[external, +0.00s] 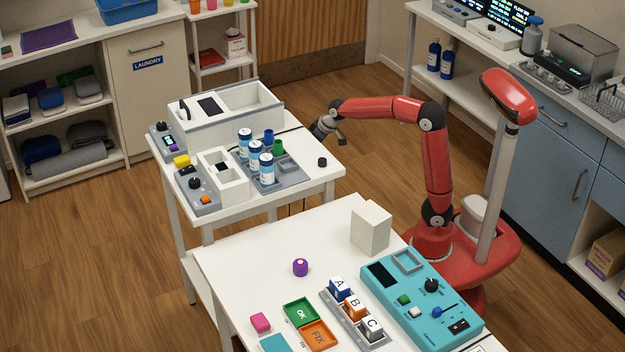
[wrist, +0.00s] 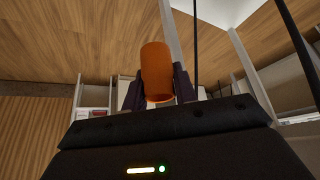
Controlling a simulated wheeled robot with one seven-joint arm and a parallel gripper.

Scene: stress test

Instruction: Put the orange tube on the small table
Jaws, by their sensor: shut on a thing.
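The orange tube (wrist: 156,72) is between the two dark fingers of my gripper (wrist: 158,92) in the wrist view. The fingers are shut on its sides. In the external view my gripper (external: 327,129) is stretched out to the left, by the back right corner of a white table (external: 310,178). I cannot make out the tube in that view. A second white table (external: 240,262) stands in front. I cannot tell for sure which of the two is the small table.
The rear table carries a rack of blue-and-white cans (external: 267,168), a white divided box (external: 245,100) and a small black cylinder (external: 322,161). The front table carries a white block (external: 371,228), a purple object (external: 300,267) and a teal panel (external: 420,305). The rear table's right end is mostly bare.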

